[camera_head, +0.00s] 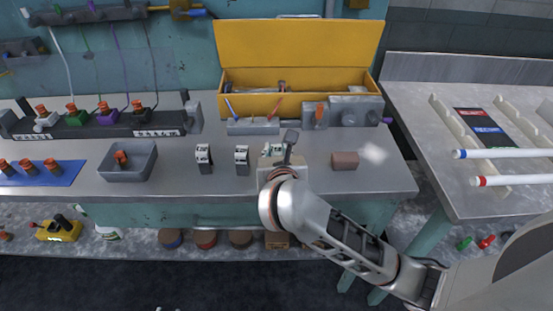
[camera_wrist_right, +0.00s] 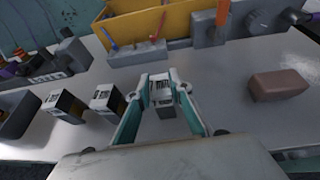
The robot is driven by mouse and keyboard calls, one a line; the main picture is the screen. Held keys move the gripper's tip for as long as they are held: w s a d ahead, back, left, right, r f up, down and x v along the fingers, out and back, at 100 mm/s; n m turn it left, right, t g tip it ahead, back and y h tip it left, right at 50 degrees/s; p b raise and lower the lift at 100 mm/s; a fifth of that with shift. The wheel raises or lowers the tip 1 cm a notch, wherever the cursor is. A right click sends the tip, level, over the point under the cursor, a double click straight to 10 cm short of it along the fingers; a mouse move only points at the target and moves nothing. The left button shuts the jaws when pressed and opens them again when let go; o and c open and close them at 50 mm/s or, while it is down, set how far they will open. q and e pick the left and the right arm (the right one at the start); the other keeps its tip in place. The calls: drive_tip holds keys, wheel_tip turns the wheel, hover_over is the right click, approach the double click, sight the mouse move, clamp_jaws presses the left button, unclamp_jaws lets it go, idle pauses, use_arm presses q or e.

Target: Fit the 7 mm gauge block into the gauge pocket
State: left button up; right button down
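Three dark gauge blocks with white labelled faces are on the bench: a left one (camera_head: 204,158), a middle one (camera_head: 242,160) and a right one (camera_wrist_right: 163,101). The label writing is too small to read. My right gripper (camera_wrist_right: 163,90) has its two teal-lined fingers against both sides of the right block, with no clear gap. Whether that block touches the bench is unclear. In the head view my right wrist hides part of it. I cannot tell which feature is the gauge pocket. My left gripper is out of view.
A brown block (camera_head: 345,160) lies to the right. Behind are a tool holder (camera_head: 253,127), grey fixtures (camera_head: 355,110) and an open yellow box (camera_head: 300,45). A grey bin (camera_head: 128,162) and a blue mat (camera_head: 40,174) are left. Bench space right of the brown block is clear.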

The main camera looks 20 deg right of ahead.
sight(277, 149)
wheel_tip(277, 149, up, 19)
drive_tip(key=p, duration=0.5)
drive_tip(key=s+d+r+n+y, duration=0.1)
drive_tip(key=d+r+n+y, duration=0.1)
drive_tip(key=d, duration=0.6)
drive_tip(key=shift+r+n+t+y, duration=0.25)
drive_tip(key=shift+n+t+y, duration=0.05)
drive_tip(key=shift+y, duration=0.2)
